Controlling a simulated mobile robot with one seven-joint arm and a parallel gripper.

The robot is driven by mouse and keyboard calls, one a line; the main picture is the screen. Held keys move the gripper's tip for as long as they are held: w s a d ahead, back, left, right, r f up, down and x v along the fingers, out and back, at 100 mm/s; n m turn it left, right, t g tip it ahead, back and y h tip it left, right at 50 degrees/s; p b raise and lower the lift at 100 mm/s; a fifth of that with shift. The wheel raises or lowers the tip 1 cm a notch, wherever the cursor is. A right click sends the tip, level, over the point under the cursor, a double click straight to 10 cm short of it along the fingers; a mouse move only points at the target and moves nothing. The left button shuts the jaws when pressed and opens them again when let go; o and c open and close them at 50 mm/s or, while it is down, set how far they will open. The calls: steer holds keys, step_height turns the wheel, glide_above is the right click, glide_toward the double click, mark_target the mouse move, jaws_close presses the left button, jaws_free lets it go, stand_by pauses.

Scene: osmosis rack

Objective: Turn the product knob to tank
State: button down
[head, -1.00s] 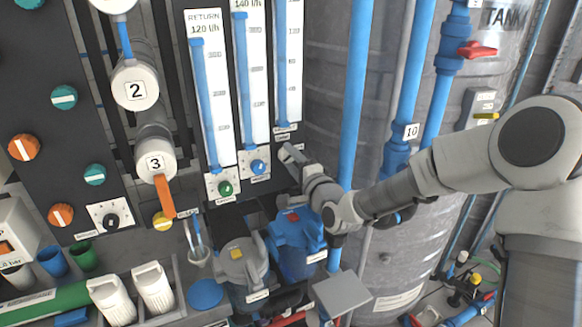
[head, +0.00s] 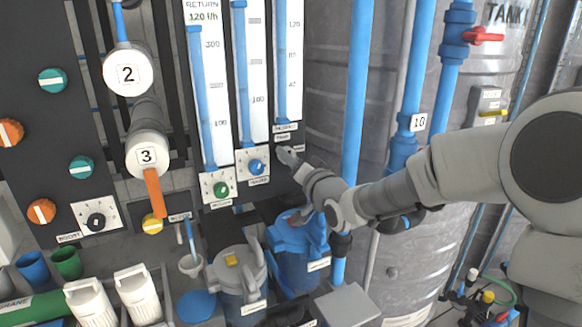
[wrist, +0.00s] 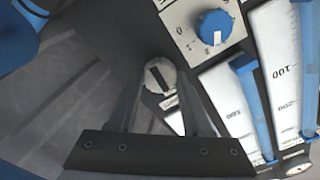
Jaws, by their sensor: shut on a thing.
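The product knob (wrist: 160,76) is a small round grey knob with a dark bar across its face, on the dark panel below the right-hand flow meter. In the wrist view the bar stands nearly upright, tilted slightly. My gripper (wrist: 163,84) has one finger on each side of the knob and is shut on it. In the head view my gripper (head: 287,154) reaches the panel from the right and hides the knob. Small white labels (head: 285,132) sit just above it; their print is too small to read surely.
A blue knob (head: 257,167) and a green knob (head: 221,189) are to the left on white dials. Flow meters (head: 289,60) rise above. A vertical blue pipe (head: 355,90) passes close to my wrist. A blue-lidded housing (head: 298,235) stands below, and a grey tank (head: 325,70) behind.

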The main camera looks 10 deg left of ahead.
steer(key=shift+n+b, duration=0.3)
steer(key=shift+n, duration=0.3)
steer(key=shift+c, duration=1.7)
jaws_free()
steer(key=shift+s, duration=0.1)
steer(key=p+v, duration=0.3)
steer(key=v, duration=1.4)
steer(key=shift+d, duration=0.15)
